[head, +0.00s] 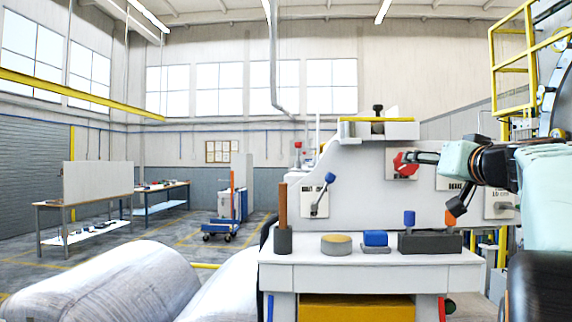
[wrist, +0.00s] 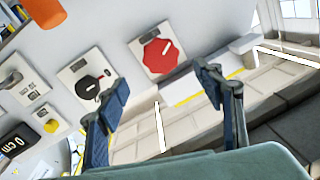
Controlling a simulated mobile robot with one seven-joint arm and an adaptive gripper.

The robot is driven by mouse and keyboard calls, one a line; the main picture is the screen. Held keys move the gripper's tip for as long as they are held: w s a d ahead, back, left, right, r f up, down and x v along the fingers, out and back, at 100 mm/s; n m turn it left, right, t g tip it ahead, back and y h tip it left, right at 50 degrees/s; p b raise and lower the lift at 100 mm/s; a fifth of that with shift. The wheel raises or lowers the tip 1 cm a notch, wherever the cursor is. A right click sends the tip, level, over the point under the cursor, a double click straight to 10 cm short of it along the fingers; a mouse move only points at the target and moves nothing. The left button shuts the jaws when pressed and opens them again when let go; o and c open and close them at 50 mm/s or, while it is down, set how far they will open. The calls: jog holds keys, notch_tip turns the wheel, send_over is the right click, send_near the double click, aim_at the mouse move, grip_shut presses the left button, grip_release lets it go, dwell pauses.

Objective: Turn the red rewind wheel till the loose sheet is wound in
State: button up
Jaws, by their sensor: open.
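The red rewind wheel (head: 404,164) is an angular red knob on a pale plate on the machine's upright panel. It also shows in the wrist view (wrist: 162,55), with a white mark on its face. My gripper (head: 422,157) is at the wheel's right in the head view and partly overlaps it. In the wrist view my gripper (wrist: 161,86) is open and empty, its dark blue fingers spread wide. The wheel appears beyond and between the fingertips, apart from both. I cannot make out the loose sheet in either view.
A black knob (wrist: 90,88) sits on a plate beside the wheel, and a display (wrist: 17,142) reads "0 cm". A blue-tipped lever (head: 322,192) is on the panel. Several items stand on the front ledge (head: 370,257). Large wrapped rolls (head: 110,285) lie at lower left.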

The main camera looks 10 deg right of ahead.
jog(key=shift+w+d+p, duration=0.2)
jog(key=shift+w+p, duration=0.65)
jog(key=shift+w, duration=0.9)
jog(key=shift+w+d+p, duration=0.25)
jog(key=shift+w+p, duration=0.65)
jog(key=shift+w, duration=0.9)
jog(key=shift+w+d+p, duration=0.2)
jog(key=shift+w+p, duration=0.65)
jog(key=shift+w, duration=0.9)
jog(key=shift+c, duration=0.4)
jog(key=c, duration=1.1)
jog(key=shift+m+b, duration=0.3)
jog(key=shift+b, duration=0.1)
